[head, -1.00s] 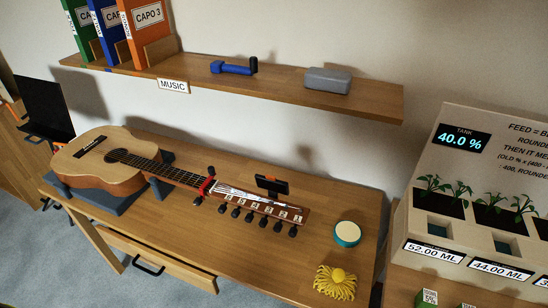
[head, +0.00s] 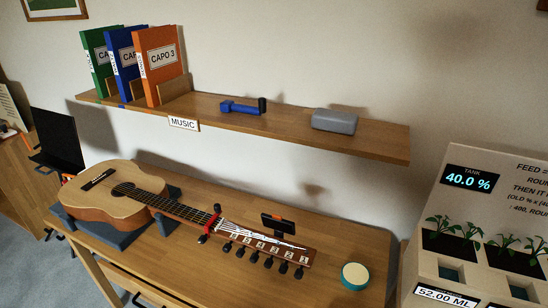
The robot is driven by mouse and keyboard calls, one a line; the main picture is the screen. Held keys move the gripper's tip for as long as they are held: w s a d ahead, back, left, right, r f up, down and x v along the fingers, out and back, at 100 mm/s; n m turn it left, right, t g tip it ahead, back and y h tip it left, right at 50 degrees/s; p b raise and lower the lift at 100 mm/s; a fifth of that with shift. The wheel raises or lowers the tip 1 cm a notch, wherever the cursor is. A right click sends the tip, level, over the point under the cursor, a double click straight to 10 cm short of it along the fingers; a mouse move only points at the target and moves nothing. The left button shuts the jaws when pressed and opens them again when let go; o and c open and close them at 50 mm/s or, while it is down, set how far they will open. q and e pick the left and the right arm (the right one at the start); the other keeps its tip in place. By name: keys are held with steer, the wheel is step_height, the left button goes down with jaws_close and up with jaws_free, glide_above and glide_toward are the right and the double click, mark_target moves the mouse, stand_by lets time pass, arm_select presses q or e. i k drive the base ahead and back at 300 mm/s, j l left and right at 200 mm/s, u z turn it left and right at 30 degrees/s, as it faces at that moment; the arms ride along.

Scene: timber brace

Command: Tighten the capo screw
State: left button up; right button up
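A red capo (head: 210,225) sits across the neck of an acoustic guitar (head: 115,191), close to the headstock. Small dark knobs show at its far and near ends; I cannot tell which is the screw or how tight it is. The guitar lies face up in a dark grey cradle (head: 110,236) on the wooden table, its headstock (head: 272,247) pointing right with several black tuning pegs. Neither of my grippers is in view.
A teal-rimmed round tin (head: 355,276) is at right. A shelf (head: 385,148) above holds binders, a blue-and-black object (head: 242,107) and a grey case (head: 334,120). A planter (head: 430,268) stands at right.

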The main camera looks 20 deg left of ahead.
mark_target(202, 239)
steer(key=u, duration=1.2)
